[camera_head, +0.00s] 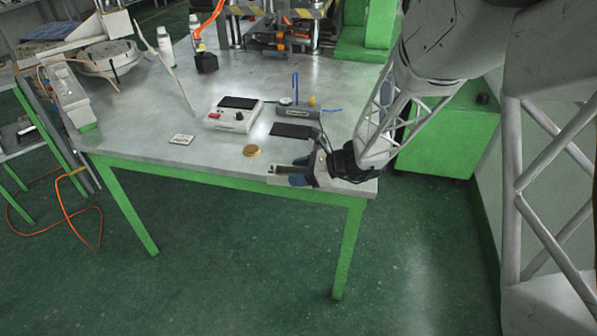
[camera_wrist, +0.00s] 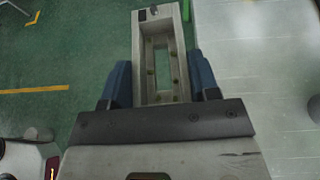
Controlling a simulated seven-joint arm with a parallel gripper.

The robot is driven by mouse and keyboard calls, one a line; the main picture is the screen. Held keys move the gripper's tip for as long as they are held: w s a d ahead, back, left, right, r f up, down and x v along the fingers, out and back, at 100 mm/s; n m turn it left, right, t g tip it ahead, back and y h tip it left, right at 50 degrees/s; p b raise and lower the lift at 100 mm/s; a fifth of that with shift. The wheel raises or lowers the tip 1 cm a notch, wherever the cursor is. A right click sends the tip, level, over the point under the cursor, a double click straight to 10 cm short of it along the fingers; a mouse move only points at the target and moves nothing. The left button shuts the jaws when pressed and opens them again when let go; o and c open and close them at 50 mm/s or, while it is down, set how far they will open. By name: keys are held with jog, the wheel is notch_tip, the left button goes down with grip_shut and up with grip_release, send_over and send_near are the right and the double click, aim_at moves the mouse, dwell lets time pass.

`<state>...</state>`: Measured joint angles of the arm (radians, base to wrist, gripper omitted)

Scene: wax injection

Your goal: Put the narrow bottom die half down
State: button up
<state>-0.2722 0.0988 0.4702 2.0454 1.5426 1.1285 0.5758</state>
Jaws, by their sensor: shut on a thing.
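The narrow bottom die half (camera_head: 279,169) is a pale grey metal piece, seen in the wrist view (camera_wrist: 178,50) as a long rectangular frame with an opening through its middle. My gripper (camera_head: 298,171) is shut on it, with the blue fingers on its two long sides; the fingers also show in the wrist view (camera_wrist: 162,84). The die half points away from my gripper, at the front edge of the grey table (camera_head: 150,130) near its right corner. Green floor shows through its opening. I cannot tell whether it touches the table.
A gold disc (camera_head: 251,151) lies just left of the die half. Behind are a dark flat plate (camera_head: 291,131), a white control box (camera_head: 233,116) and a grey block with blue handles (camera_head: 299,112). A small pale plate (camera_head: 181,139) lies left. Table between them is bare.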

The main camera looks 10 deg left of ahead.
jog(key=shift+m+t, duration=0.3)
jog(key=shift+t, duration=0.1)
jog(key=w, duration=1)
jog(key=w+a, duration=0.1)
jog(key=w, duration=0.4)
jog(key=shift+w+r, duration=0.25)
jog(key=shift+r, duration=0.15)
send_over(297, 131)
jog(key=shift+s+d+f, duration=0.1)
jog(key=shift+s+f, duration=0.2)
jog(key=shift+f, duration=0.35)
jog(key=shift+w, duration=0.25)
jog(key=shift+w+f, duration=0.15)
jog(key=shift+f, duration=1.7)
